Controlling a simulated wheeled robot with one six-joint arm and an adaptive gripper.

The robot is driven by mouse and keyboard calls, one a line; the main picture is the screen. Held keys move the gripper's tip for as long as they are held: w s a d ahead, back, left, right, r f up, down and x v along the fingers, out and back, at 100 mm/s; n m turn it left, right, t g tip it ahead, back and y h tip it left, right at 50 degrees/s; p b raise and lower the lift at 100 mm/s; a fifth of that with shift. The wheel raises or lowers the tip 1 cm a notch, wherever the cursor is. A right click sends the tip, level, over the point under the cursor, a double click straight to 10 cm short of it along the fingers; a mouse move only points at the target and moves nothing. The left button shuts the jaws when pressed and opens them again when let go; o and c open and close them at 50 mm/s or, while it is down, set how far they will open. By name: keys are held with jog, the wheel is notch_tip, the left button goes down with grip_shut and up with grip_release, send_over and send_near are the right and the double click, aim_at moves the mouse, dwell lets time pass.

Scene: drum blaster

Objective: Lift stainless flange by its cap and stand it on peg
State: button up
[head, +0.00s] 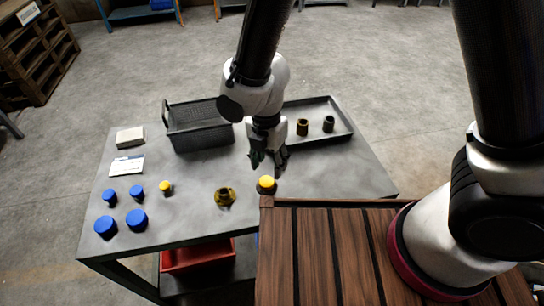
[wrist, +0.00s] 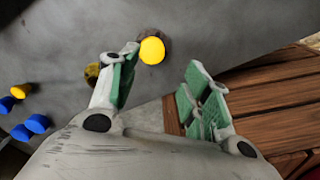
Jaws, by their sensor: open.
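A round yellow cap (head: 266,182) sits on a dark, short body on the grey table, close to its front edge; I cannot tell if this body is the stainless flange. In the wrist view the yellow cap (wrist: 152,50) is just beyond my fingertips, nearer the left finger. My gripper (head: 268,163) is open and empty, pointing down behind the cap in the head view. Its green-padded fingers (wrist: 160,75) are spread apart. A brassy flanged piece (head: 225,196) stands left of the cap, partly hidden by my left finger in the wrist view. I cannot make out a peg for certain.
Several blue caps (head: 137,219) and a small yellow-capped piece (head: 166,187) stand at the left. A grey basket (head: 198,136) and a dark tray (head: 346,131) with two dark fittings (head: 303,127) are behind. A wooden slatted deck (head: 312,255) adjoins the front right.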

aim_at(266, 181)
jog(key=shift+w+a+n, duration=0.2)
jog(key=shift+a+n, duration=0.2)
jog(key=shift+n, duration=0.6)
jog(key=shift+f+n, duration=0.1)
jog(key=shift+n, duration=0.2)
jog(key=shift+f, duration=3.95)
jog(key=shift+c, duration=0.4)
jog(key=c, duration=0.8)
jog(key=shift+r, duration=5.05)
jog(key=shift+c, duration=0.3)
jog(key=shift+r, duration=0.1)
